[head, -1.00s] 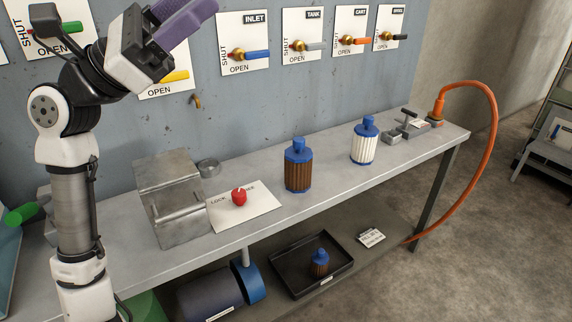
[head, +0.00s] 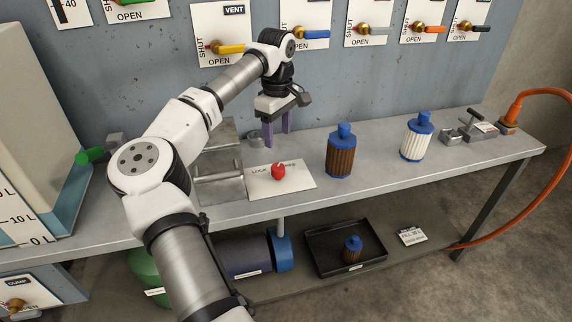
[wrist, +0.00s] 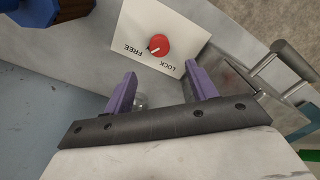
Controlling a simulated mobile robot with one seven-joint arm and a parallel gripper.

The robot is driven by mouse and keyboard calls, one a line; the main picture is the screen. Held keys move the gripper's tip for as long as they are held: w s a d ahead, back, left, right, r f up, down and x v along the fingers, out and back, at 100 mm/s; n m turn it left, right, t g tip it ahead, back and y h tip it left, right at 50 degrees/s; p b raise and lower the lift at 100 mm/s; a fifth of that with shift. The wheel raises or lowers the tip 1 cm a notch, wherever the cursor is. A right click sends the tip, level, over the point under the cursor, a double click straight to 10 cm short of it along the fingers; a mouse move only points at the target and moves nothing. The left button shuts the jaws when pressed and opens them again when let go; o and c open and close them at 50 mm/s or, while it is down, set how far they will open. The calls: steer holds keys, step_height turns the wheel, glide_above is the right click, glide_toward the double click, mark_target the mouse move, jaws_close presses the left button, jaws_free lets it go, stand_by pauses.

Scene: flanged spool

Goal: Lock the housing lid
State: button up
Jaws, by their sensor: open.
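A red knob (head: 278,171) sits on a white card (head: 300,180) lettered LOCK and FREE on the bench. In the wrist view the knob (wrist: 159,45) has a small dark mark on the side toward the word FREE. A grey metal box (head: 221,190), perhaps the housing, stands just left of the card; my arm partly hides it, and I cannot tell its lid's state. My gripper (head: 277,138) is open and empty, pointing down behind the card. In the wrist view the knob lies beyond the purple fingers (wrist: 161,90), apart from them.
A small round metal piece (head: 254,137) lies near the fingers. A brown filter (head: 340,155) and a white filter (head: 417,138) stand to the right. Valve handles line the wall behind. A black tray (head: 320,262) sits on the lower shelf.

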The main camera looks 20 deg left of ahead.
mark_target(279, 167)
step_height(279, 167, down, 12)
steer(key=shift+d+r+p, duration=0.15)
steer(key=shift+r+p, duration=0.05)
steer(key=shift+p, duration=0.5)
steer(key=shift+c, duration=0.4)
steer(key=c, duration=0.9)
